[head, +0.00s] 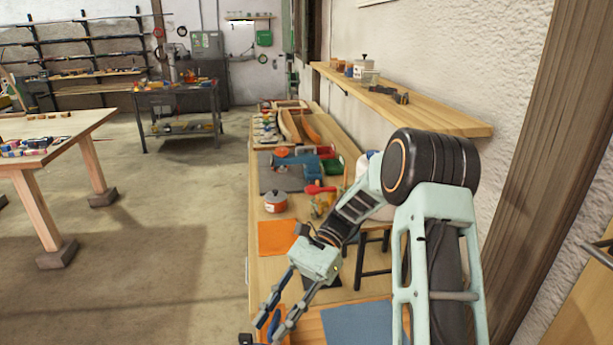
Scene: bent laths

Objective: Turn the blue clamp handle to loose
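My gripper (270,325) reaches down at the bottom centre of the head view, over the near end of the long wooden bench (263,268). Its two fingers are spread apart. A small blue piece (273,323) shows between the fingertips, with orange beside it. It looks like the blue clamp handle, but the fingers partly cover it. I cannot tell whether they touch it, nor which way it is turned. The clamp's body is not clear; a dark part (246,339) shows at the bottom edge.
A blue sheet (358,325) lies right of my gripper. A wall shelf (420,112) overhangs on the right. The floor at left is open, with a wooden table (60,130) beyond.

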